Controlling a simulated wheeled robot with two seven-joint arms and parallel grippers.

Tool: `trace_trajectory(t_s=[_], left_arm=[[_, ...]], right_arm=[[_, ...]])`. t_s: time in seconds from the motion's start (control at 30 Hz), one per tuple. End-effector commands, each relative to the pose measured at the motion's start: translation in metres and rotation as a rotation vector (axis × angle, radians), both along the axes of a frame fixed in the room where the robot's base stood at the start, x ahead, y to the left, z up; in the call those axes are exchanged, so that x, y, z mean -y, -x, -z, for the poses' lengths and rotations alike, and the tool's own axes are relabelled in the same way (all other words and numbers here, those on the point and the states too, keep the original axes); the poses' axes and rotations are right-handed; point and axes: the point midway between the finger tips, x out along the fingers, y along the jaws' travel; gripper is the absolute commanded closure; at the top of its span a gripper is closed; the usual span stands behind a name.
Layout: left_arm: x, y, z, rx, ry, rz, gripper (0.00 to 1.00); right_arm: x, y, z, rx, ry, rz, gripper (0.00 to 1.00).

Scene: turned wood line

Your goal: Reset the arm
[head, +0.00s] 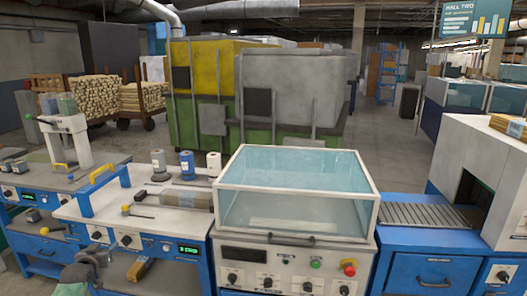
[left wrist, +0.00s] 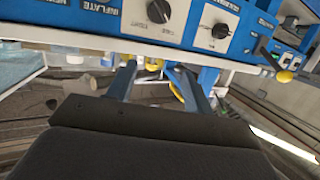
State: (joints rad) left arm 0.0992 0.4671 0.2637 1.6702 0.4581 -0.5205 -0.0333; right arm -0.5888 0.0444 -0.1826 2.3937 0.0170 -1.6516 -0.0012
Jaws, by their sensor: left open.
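My left gripper (head: 92,268) is at the lower left of the head view, in front of the left bench. In the left wrist view my left gripper (left wrist: 157,80) shows two separated fingers with nothing held between them. Its fingers point toward the front of a blue panel with dark knobs (left wrist: 158,11). A blurred yellow thing (left wrist: 155,72) shows beyond the fingers. I cannot tell whether they touch anything. My right gripper is not in the head view.
A machine with a clear lid (head: 295,190) stands in the middle. A roller conveyor (head: 425,215) leads into a white tunnel (head: 490,170) at right. Open floor lies behind at right.

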Motion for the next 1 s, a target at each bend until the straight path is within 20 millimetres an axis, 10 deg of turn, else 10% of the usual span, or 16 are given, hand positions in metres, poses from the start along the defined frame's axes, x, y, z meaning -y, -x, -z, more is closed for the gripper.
trace_trajectory(t_s=[0.27,0.47,1.0], left_arm=[[0.024,0.016,0.006,-0.212,-0.035,0.010,0.48],[0.098,0.047,0.009,-0.440,-0.090,0.042,0.48],[0.337,0.264,0.097,-0.926,-0.119,0.189,0.48]], right_arm=[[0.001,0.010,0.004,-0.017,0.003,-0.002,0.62],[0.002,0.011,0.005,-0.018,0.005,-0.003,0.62],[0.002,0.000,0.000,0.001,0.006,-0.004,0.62]])
